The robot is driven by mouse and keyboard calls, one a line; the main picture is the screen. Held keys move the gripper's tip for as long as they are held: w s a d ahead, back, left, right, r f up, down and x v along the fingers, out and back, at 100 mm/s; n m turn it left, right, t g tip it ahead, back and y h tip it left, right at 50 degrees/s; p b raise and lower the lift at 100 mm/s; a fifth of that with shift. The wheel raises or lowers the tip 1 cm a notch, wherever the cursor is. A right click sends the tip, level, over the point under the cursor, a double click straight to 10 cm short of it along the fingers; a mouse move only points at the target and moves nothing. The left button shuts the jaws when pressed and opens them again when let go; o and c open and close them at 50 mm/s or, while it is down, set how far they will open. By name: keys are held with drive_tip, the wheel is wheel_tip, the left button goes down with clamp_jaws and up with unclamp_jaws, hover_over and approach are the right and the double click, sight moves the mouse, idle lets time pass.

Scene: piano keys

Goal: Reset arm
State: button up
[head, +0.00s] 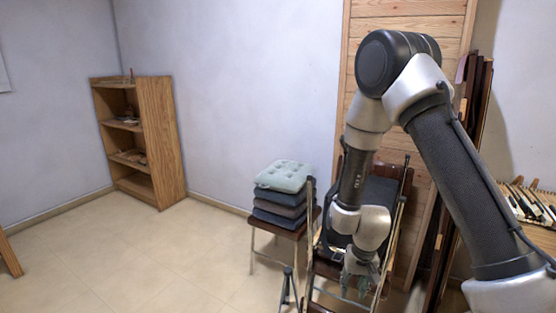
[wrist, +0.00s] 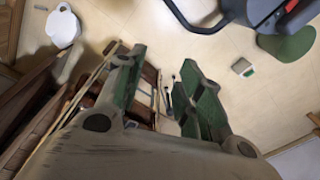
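My arm reaches in from the right side of the head view and bends down at the elbow. My gripper (head: 358,284) hangs low in front of a dark folding chair (head: 384,200). In the wrist view my gripper (wrist: 162,68) has its two green-padded fingers spread apart. I see nothing held between them. Brown wooden parts and floor show beyond the fingers.
A chair stacked with cushions (head: 284,177) stands left of my gripper. A wooden shelf (head: 160,140) is against the far wall. Piano keys (head: 528,204) lie at the right. The tiled floor (head: 150,255) at the left is clear.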

drive_tip(key=s+d+r+t, duration=0.1)
drive_tip(key=s+d+r, duration=0.3)
drive_tip(key=r, duration=0.8)
drive_tip(key=s+d+r+t, duration=0.1)
drive_tip(key=s+d+r, duration=0.4)
drive_tip(key=r, duration=0.8)
drive_tip(key=s+d+r+n+t, duration=0.1)
drive_tip(key=s+d+r, duration=0.4)
drive_tip(key=s+r, duration=0.4)
wheel_tip(320, 180, up, 4)
drive_tip(key=shift+s+d+f+t+h, duration=0.1)
drive_tip(key=shift+s+d+t+h, duration=0.1)
drive_tip(key=shift+s+t+h, duration=0.15)
